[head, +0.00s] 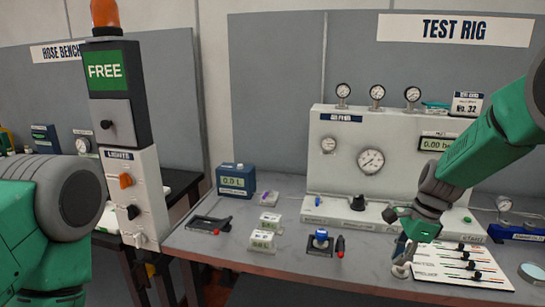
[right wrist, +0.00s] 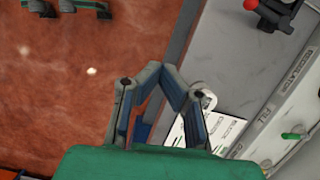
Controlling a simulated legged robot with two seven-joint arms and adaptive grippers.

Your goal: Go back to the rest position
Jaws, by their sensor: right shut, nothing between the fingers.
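My right gripper (head: 403,262) is low over the front part of the test rig bench (head: 300,272), next to the white slider panel (head: 462,266). In the right wrist view its fingers (right wrist: 158,72) angle in towards each other at the tips, with nothing held. There it hangs near the bench edge, with the reddish floor on the left. My left arm (head: 45,215) comes in at the left of the head view, and its gripper is out of view.
The light post (head: 122,150) with a green FREE sign stands at the left. A gauge panel (head: 340,180) rises at the back of the bench. A blue display box (head: 236,180) and small devices (head: 263,241) stand on the bench. Bare tabletop lies in front.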

